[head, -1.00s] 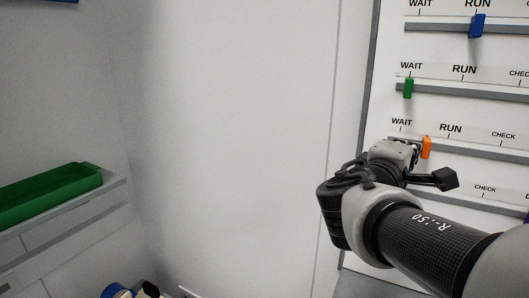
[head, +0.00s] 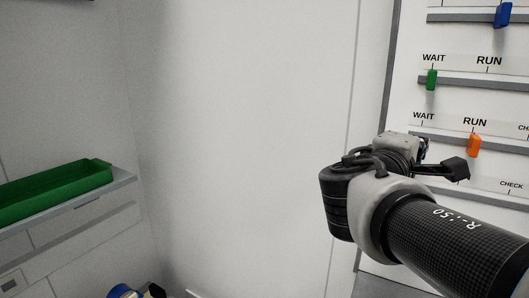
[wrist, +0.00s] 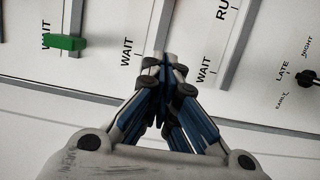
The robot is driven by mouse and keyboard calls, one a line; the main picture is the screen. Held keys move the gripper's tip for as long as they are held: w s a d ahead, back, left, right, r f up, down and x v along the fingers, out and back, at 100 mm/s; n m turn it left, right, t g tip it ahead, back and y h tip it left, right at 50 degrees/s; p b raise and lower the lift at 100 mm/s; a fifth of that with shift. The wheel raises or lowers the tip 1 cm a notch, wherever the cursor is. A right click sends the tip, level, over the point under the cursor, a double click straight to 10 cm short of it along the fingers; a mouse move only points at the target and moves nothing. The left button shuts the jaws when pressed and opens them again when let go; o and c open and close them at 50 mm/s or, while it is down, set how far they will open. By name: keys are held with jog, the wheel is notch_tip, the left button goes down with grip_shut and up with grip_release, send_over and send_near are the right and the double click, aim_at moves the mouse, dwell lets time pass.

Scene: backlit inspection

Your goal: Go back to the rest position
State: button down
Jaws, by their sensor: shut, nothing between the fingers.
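My gripper (head: 424,147) is in front of the white slider board, just left of the orange slider tab (head: 474,146), with a gap between them in the picture. The orange tab stands under the RUN mark of its rail. In the wrist view my gripper (wrist: 165,62) has its fingertips together with nothing between them. The orange tab does not show in the wrist view.
Above are a green tab (head: 432,80) at WAIT and a blue tab (head: 504,15); the green tab also shows in the wrist view (wrist: 66,43). A black knob (wrist: 306,78) sits at right. A green tray (head: 55,190) lies on a left shelf (head: 125,178).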

jog(key=s+d+v, duration=0.1)
jog(key=v, duration=0.7)
jog(key=s+d+f+m+g+y+b, duration=0.1)
jog(key=s+f+m+g+y+b, duration=0.2)
jog(key=f, duration=0.8)
jog(key=s+d+f+g+y+b, duration=0.1)
jog(key=s+f+g+y+b, duration=0.3)
jog(key=f, duration=0.7)
jog(key=s+a+f+m+y+b, duration=0.2)
jog(key=s+a+f, duration=0.3)
jog(key=f, duration=0.4)
jog(key=s+a+f+m+y+b, duration=0.3)
jog(key=s+a+f+y, duration=0.1)
jog(key=a+f, duration=0.4)
jog(key=shift+s+f, duration=0.45)
jog(key=shift+f, duration=0.4)
jog(key=shift+d+m, duration=0.1)
jog(key=shift+m, duration=0.2)
